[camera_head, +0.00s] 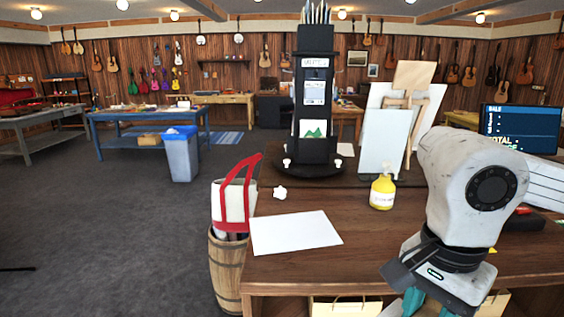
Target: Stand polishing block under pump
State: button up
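A yellow bottle (382,193) with a white top stands upright on the brown wooden counter (380,240), left of my arm; it looks like the pump, though its nozzle is too small to make out. I cannot pick out the polishing block for certain. A small white lump (279,192) lies on the counter left of the bottle. My gripper (430,306) hangs at the bottom right, near the counter's front edge. Teal parts show at its lower end, but the fingertips are cut off by the frame, so its opening is hidden.
A white sheet (295,232) lies at the counter's front left. A black display tower (316,100) and leaning white boards (384,142) stand behind. A screen (520,128) and a dark object (524,222) are at right. A barrel (228,268) stands left of the counter.

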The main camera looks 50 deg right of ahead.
jog(key=w+a+f+n, duration=0.8)
jog(key=w+f+n, duration=0.2)
jog(key=w+f, duration=0.2)
jog(key=w+a+f+n, duration=0.9)
jog(key=w+f, duration=0.4)
jog(key=f, duration=0.2)
jog(key=shift+f+n, duration=0.25)
jog(key=shift+n, duration=0.45)
jog(key=shift+w+d, duration=0.1)
jog(key=shift+w, duration=0.05)
